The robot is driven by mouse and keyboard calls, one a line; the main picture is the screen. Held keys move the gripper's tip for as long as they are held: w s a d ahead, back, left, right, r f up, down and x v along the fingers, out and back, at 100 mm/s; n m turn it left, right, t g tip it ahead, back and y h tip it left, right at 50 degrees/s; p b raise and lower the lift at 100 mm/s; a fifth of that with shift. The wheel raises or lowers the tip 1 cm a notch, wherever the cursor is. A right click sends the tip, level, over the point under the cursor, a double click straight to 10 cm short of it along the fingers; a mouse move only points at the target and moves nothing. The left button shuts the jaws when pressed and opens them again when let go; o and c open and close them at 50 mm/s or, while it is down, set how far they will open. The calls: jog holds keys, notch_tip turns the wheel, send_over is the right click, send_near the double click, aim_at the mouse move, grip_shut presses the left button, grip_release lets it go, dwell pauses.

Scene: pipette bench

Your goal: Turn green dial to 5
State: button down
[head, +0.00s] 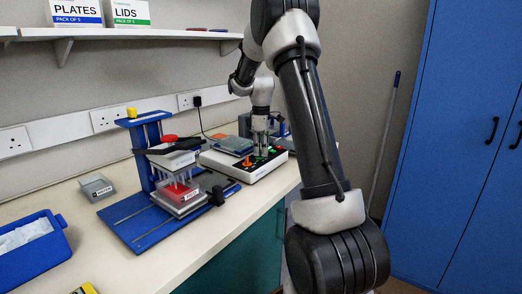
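A white control box (240,172) with a black top panel stands on the bench, right of the blue pipette stand. Small green spots (272,150) show on its panel beside my gripper. They are too small to tell which is the dial or to read a number. My gripper (262,154) points down at the panel, with its tips at or just above the surface. I cannot tell whether it touches or holds a dial. An orange dial (248,161) shows just left of the gripper.
A blue pipette stand (144,165) with a red tip rack (179,192) is left of the box. A blue tub (32,262) and a grey container (96,187) sit further left. A shelf (130,33) runs above. Blue cupboards (455,130) stand right.

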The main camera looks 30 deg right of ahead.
jog(key=shift+m, duration=0.3)
jog(key=m, duration=0.4)
jog(key=shift+a, duration=0.15)
jog(key=m, duration=0.5)
jog(key=shift+s+a+m, duration=0.1)
jog(key=shift+a+m, duration=0.05)
jog(key=shift+m, duration=0.25)
jog(key=m, duration=0.4)
jog(key=shift+a+m, duration=0.15)
jog(key=shift+m, duration=0.15)
jog(key=m, duration=0.4)
jog(key=shift+w+a+m, duration=0.15)
jog(key=shift+w+m, duration=0.05)
jog(key=shift+m, duration=0.2)
jog(key=c, duration=1.6)
grip_release()
